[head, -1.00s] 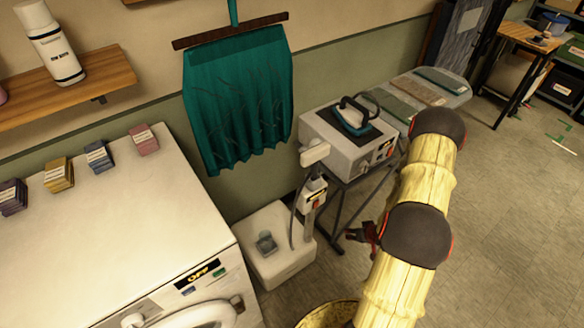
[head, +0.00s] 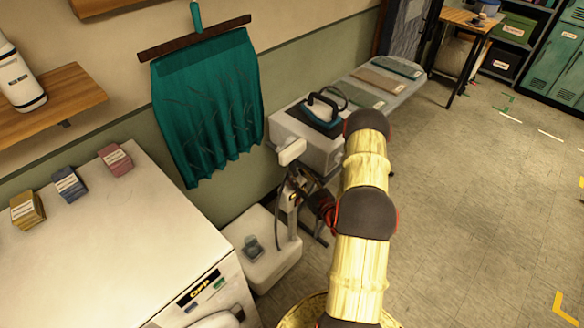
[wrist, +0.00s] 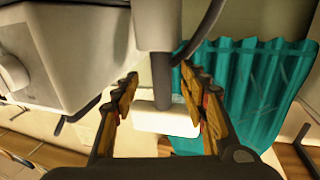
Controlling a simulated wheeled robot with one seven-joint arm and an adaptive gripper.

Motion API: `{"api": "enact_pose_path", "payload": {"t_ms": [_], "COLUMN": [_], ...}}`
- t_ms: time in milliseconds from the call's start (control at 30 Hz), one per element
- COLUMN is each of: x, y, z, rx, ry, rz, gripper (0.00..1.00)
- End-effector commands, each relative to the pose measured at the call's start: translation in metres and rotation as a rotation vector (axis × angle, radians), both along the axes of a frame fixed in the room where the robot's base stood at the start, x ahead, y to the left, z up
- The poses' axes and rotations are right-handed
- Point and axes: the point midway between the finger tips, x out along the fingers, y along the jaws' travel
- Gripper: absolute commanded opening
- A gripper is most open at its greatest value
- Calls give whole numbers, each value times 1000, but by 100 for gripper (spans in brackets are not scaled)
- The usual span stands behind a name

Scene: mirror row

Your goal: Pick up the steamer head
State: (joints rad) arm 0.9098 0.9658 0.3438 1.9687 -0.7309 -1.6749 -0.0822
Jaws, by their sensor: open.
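The steamer head (head: 292,151) is a white block at the top of the steamer's upright, beside the teal cloth (head: 205,110). In the wrist view, which appears upside down, the steamer head (wrist: 166,119) lies between my fingers in the picture, with a grey neck running from it to a white housing (wrist: 155,25). My gripper (wrist: 161,74) is open, one finger on each side of the neck. In the head view my gripper (head: 297,186) is just below the steamer head and partly covers the upright. I cannot tell whether either finger touches it.
The white steamer base (head: 262,262) stands on the floor below. A box-shaped iron station with a teal iron (head: 322,110) is close behind on the ironing board (head: 405,85). A white washer (head: 110,250) is at left. The floor at right is clear.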

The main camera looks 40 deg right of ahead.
Motion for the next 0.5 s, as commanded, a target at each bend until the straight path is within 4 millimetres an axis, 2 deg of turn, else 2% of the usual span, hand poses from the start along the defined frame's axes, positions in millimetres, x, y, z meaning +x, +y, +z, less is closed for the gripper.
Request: {"api": "enact_pose_path", "payload": {"t_ms": [300, 500], "x": [42, 50], "y": [-4, -7], "z": [-1, 0], "rx": [-1, 1], "ry": [2, 2], "rz": [3, 0], "gripper": [44, 44]}}
